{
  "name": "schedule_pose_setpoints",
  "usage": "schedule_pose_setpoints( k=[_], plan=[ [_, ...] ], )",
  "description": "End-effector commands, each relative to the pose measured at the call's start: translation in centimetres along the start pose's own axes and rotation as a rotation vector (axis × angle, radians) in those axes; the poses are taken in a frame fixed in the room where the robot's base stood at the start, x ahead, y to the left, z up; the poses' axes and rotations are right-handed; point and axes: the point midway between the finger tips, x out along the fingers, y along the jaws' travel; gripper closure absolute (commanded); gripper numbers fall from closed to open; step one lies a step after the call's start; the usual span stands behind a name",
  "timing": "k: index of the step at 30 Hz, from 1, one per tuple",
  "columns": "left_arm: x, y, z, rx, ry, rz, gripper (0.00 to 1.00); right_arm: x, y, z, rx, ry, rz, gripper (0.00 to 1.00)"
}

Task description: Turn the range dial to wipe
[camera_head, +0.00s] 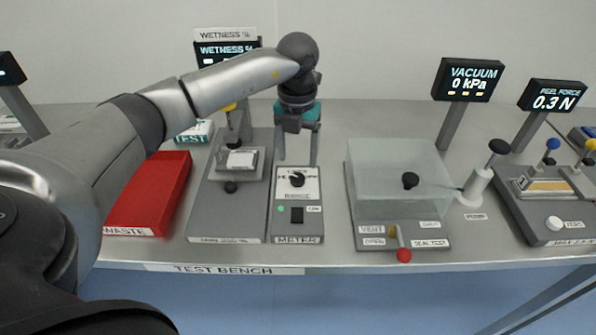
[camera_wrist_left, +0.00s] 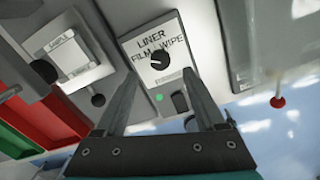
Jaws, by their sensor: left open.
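The range dial (camera_head: 297,179) is a small black knob on the white face plate of the meter box (camera_head: 284,235). In the left wrist view the dial (camera_wrist_left: 160,58) sits below the printed words LINER, FILM and WIPE. I cannot tell for sure which word its pointer faces. My left gripper (camera_head: 297,163) is open and empty, pointing down above the dial plate. In the left wrist view the fingers of my left gripper (camera_wrist_left: 160,76) are spread to either side of the dial and apart from it. My right gripper is not in view.
A lit green lamp (camera_head: 281,209) and black switch (camera_head: 297,215) are on the meter box. A grey sample stand (camera_head: 225,218) is close on the left, beside a red waste tray (camera_head: 150,205). A clear chamber (camera_head: 385,180) with a red-knobbed lever (camera_head: 404,255) stands right.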

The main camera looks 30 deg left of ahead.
Motion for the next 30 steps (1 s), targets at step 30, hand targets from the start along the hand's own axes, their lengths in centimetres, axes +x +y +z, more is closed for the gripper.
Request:
schedule_pose_setpoints(
  k=[30],
  plan=[
    [5.8,0.0,0.0,0.000,-0.001,0.000,0.60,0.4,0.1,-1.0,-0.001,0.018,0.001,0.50]
  ],
)
